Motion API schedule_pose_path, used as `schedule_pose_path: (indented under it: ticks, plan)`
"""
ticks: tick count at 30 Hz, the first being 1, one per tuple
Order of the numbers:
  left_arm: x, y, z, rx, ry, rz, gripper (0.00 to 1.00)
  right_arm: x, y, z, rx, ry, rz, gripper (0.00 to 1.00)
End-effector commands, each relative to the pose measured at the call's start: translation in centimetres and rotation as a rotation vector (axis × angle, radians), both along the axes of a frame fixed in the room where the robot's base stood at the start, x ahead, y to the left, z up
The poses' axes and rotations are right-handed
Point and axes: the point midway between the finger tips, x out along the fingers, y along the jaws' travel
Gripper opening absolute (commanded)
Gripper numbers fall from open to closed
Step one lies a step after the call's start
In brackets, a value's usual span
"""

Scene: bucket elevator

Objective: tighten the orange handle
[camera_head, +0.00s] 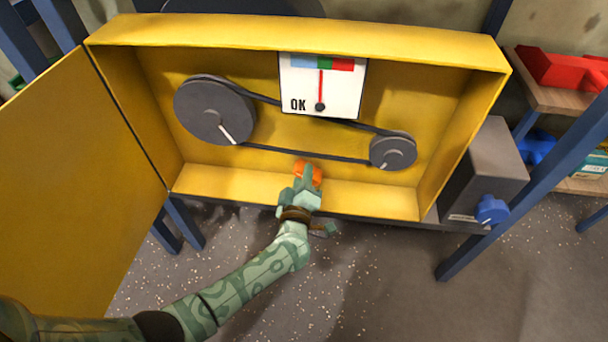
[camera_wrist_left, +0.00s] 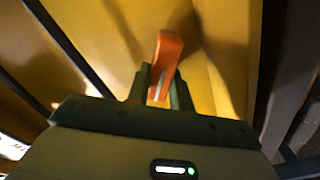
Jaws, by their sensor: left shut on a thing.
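The orange handle (camera_head: 309,171) sits low in the middle of the open yellow box, below the belt. My left gripper (camera_head: 307,182) reaches in from the front and is shut on it. In the left wrist view the handle (camera_wrist_left: 166,58) stands up between the two fingers of the gripper (camera_wrist_left: 160,88). The fingers hide its lower part. The gauge (camera_head: 321,85) above has its needle pointing straight up at the green band, beside the letters OK. My right gripper is not in view.
A dark belt (camera_head: 300,153) runs between a large pulley (camera_head: 214,108) and a small pulley (camera_head: 394,151). The yellow door (camera_head: 80,190) is open at the left. A grey motor box (camera_head: 487,165) and blue posts stand at the right.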

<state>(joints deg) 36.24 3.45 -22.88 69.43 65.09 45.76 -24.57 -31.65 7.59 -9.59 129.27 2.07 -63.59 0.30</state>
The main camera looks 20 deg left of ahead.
Motion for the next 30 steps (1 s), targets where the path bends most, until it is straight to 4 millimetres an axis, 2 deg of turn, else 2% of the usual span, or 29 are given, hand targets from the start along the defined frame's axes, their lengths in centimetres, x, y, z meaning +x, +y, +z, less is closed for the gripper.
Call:
schedule_pose_path:
  ticks: [15,30]
  plan:
    - [-0.3,0.1,-0.9,-0.436,-0.117,0.001,0.00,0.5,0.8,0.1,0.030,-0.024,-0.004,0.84]
    - [-0.3,0.1,-1.1,-0.624,-0.171,0.001,0.00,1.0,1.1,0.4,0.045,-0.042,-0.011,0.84]
